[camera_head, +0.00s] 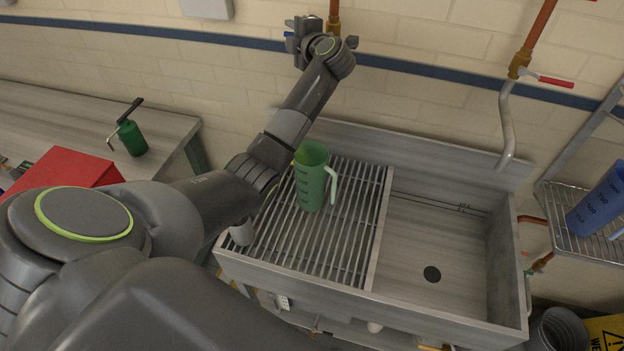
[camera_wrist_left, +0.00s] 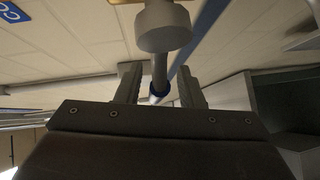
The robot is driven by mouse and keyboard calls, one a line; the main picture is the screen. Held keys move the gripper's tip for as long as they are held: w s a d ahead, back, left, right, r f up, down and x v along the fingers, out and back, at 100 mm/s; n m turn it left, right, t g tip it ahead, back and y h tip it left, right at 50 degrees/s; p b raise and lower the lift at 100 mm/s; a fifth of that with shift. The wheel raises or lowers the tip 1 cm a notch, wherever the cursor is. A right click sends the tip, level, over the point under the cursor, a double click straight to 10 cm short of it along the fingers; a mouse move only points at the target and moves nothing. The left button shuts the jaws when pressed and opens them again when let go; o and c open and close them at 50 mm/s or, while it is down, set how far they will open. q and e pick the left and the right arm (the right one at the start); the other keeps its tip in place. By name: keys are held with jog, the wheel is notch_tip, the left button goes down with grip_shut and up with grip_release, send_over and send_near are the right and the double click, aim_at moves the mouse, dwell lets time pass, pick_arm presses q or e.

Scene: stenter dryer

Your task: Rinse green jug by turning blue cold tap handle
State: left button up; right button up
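The green jug (camera_head: 312,178) stands upright on the slatted rack (camera_head: 345,235) over the left part of the sink, its handle to the right. My left gripper (camera_head: 297,36) is up at the wall by the left copper pipe. A small bit of blue handle (camera_head: 288,35) shows beside it. In the left wrist view the tap's rod with a blue end (camera_wrist_left: 158,92) lies between my two open fingers (camera_wrist_left: 160,86), with gaps on both sides. The gripper hides most of this tap in the head view. My right gripper is not in view.
A red-handled tap (camera_head: 553,81) with a bent spout hangs over the right basin (camera_head: 455,245), which is empty. A blue jug (camera_head: 600,200) stands on a wire shelf at right. A green pump can (camera_head: 131,137) and a red box (camera_head: 62,172) are at left.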

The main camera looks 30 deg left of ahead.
pick_arm(q)
jog(key=v, duration=1.7)
jog(key=shift+d, duration=0.25)
